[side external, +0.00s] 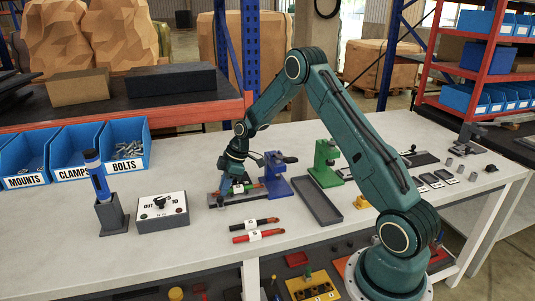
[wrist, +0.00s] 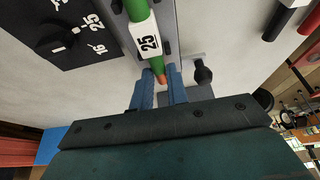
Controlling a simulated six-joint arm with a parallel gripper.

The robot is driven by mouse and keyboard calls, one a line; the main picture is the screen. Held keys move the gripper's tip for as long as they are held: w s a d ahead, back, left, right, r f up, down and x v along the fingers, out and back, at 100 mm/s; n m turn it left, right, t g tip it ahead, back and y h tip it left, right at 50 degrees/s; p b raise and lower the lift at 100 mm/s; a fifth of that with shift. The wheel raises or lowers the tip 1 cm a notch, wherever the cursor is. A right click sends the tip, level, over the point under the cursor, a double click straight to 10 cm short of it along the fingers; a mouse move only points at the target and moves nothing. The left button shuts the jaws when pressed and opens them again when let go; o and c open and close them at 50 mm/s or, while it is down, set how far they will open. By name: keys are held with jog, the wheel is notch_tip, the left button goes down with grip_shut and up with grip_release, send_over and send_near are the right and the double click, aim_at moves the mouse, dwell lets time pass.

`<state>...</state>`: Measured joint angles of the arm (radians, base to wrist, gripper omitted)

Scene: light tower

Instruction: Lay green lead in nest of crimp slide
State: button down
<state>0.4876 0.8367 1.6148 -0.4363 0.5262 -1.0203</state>
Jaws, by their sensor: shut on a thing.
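The green lead (wrist: 137,12) has a white label marked 25 and a copper tip. In the wrist view it runs from the top edge down to between the blue fingers of my gripper (wrist: 160,84), which is shut on it. In the side view my gripper (side external: 238,186) is low over the grey crimp slide (side external: 222,201), in front of the blue press (side external: 277,176). Grey bolted parts flank the lead in the wrist view. I cannot tell whether the lead rests in the nest or just above it; the gripper hides the contact.
A black lead (side external: 257,223) and a red lead (side external: 262,235) lie in front of the slide. A dial box (side external: 162,212) stands left. A grey tray (side external: 304,201) and a green press (side external: 325,165) are to the right. The table's front left is clear.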

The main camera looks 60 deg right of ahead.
dwell(0.6)
jog(key=c, duration=1.3)
grip_release()
jog(key=shift+f, duration=0.1)
jog(key=v, duration=1.4)
jog(key=shift+a, duration=0.1)
